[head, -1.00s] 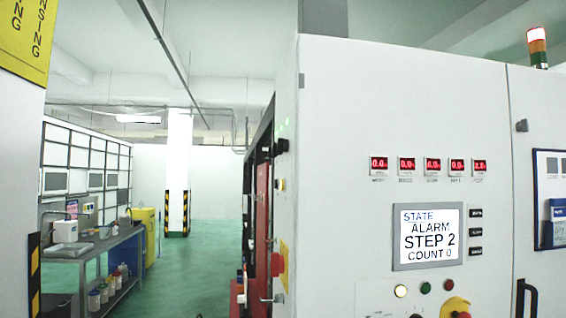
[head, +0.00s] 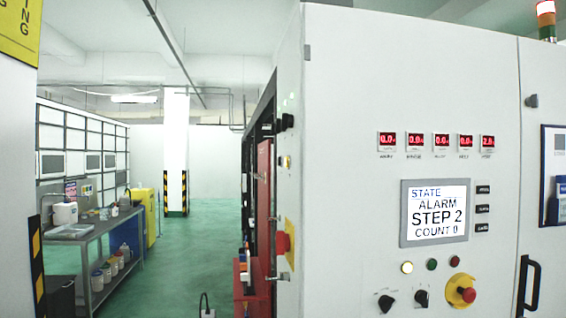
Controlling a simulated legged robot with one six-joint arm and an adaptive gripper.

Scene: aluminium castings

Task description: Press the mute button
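A white control cabinet (head: 345,130) fills the right half of the head view. Its screen (head: 436,212) reads STATE, ALARM, STEP 2, COUNT 0. Below the screen is a row of a lit yellow-white button (head: 407,267), a dark green button (head: 432,264) and a dark red button (head: 455,261). Three small black labelled pieces (head: 482,208) sit right of the screen. The labels are too small to read, so I cannot tell which control is the mute button. My gripper is not in view.
A red emergency stop on a yellow base (head: 461,291) and two black knobs (head: 386,302) sit below the buttons. A black door handle (head: 528,285) juts out at right. A signal tower (head: 546,20) stands on top. Green floor (head: 190,260) is open at left, beside a workbench (head: 90,245).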

